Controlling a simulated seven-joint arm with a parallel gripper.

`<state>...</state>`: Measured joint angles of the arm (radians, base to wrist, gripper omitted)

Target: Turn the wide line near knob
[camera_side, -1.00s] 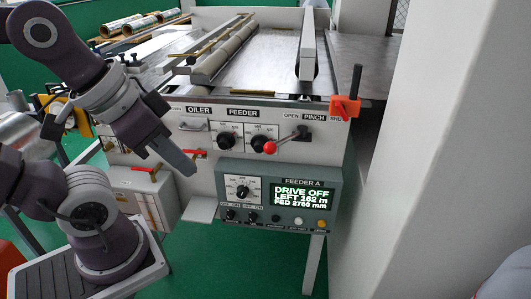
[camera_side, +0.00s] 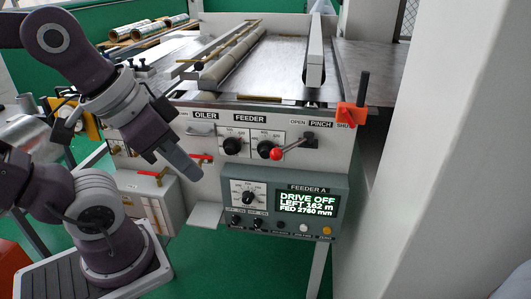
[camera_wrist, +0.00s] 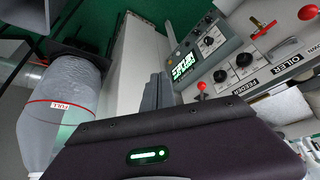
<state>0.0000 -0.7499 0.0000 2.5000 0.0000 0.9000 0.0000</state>
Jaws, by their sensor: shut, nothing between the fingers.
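Two black feeder knobs sit side by side on white scale plates on the machine's front, the left knob (camera_side: 232,146) and the right knob (camera_side: 265,149). They also show in the wrist view, as one knob (camera_wrist: 244,60) and another (camera_wrist: 220,76). A third black knob (camera_side: 248,197) is on the grey FEEDER A panel (camera_side: 262,222). The small print is too small to tell which is wide line near. My gripper (camera_side: 195,175) is shut and empty, left of and below the feeder knobs, apart from all knobs. Its fingers (camera_wrist: 158,92) show in the wrist view.
A red-ball pinch lever (camera_side: 276,154) stands just right of the feeder knobs. An orange clamp (camera_side: 351,115) is at the right corner. A red-handled valve (camera_side: 198,157) is close to my gripper. The display (camera_side: 306,204) reads DRIVE OFF. The space before the panel is clear.

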